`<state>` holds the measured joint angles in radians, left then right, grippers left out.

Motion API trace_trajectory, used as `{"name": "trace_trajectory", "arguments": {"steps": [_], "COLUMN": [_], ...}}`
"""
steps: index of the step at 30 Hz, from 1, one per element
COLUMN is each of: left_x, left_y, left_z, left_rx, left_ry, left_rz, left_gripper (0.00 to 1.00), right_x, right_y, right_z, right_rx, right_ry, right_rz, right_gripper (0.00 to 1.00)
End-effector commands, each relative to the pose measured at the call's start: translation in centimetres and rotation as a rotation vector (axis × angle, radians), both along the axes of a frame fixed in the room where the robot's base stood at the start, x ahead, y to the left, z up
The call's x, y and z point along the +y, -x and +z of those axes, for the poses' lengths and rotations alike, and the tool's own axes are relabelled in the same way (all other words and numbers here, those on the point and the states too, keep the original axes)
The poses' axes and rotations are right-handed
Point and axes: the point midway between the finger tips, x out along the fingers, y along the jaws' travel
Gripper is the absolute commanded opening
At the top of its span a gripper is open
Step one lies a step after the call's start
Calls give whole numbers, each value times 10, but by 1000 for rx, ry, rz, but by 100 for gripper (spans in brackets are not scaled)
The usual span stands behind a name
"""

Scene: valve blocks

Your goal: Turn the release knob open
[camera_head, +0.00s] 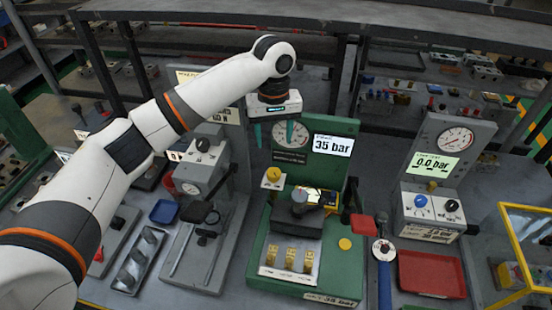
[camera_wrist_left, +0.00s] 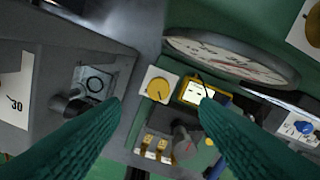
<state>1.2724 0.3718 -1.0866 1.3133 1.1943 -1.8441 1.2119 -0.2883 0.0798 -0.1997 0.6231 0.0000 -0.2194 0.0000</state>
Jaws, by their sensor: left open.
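My left gripper (camera_head: 272,133) is open and empty, with its fingers pointing down in front of the gauge panel of the green valve station (camera_head: 258,262). In the left wrist view its two teal fingers (camera_wrist_left: 160,103) are spread wide. A yellow knob (camera_head: 273,176) on a white block stands below the gripper, apart from it; it also shows between the fingers in the left wrist view (camera_wrist_left: 158,89). A dark grey knob (camera_head: 299,196) sits to its right. I cannot read which knob is labelled release. The green station's display (camera_head: 333,146) reads 35 bar.
A grey station at right has a blue knob (camera_head: 421,201), a black knob (camera_head: 451,205) and a 0.0 bar display (camera_head: 433,165). Another grey station (camera_head: 205,170) stands left. The gauge (camera_wrist_left: 232,60) is close to the gripper.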

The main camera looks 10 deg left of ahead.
Motion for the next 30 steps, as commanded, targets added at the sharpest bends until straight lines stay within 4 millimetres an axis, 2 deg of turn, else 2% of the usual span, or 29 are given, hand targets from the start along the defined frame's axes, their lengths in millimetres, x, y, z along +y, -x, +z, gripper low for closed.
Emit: {"name": "trace_trajectory", "arguments": {"steps": [9,15,21,29,30], "left_x": [1,0,0,0,0], "left_y": [1,1,1,1,1], "left_z": [-59,-92,-106,-108,-108], "left_rx": [3,2,0,-1,-1], "left_ry": [-2,-1,0,0,0], "left_rz": [1,0,-1,-1,-1], "left_gripper": [55,55,55,55,52], "right_x": [1,1,1,1,1], "right_y": [23,16,7,8,8], "right_z": [18,24,27,27,27], "right_rx": [32,24,9,12,12], "right_ry": [0,0,-1,-2,-2], "right_rz": [0,0,0,0,0], "right_gripper": [0,0,0,0,0]}}
